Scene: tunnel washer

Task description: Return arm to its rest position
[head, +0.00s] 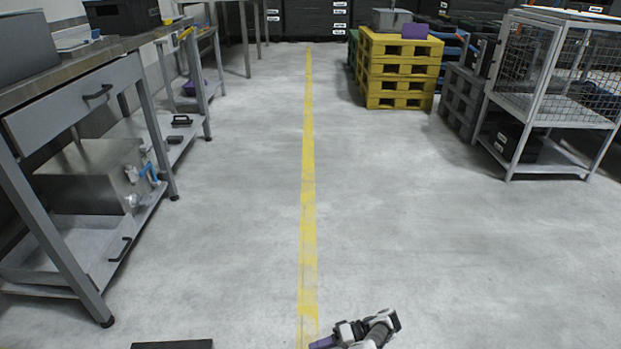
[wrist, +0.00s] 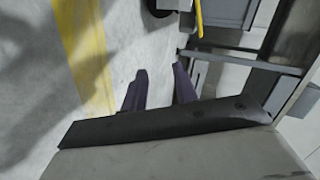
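My gripper (wrist: 160,70) shows two dark purple fingers in the wrist view. They stand apart with only grey floor between them, so it is open and empty. In the head view, part of my arm (head: 368,331) shows at the bottom edge, right of the yellow floor line, with a purple piece at its left end. The rest of my arm is out of the picture.
A grey workbench (head: 75,88) with a lower shelf stands at left. Yellow stacked pallets (head: 402,68) and a wire-mesh cage cart (head: 530,112) stand at right. The yellow line (head: 308,190) runs along a clear floor. A dark flat object (head: 172,345) shows at the bottom edge.

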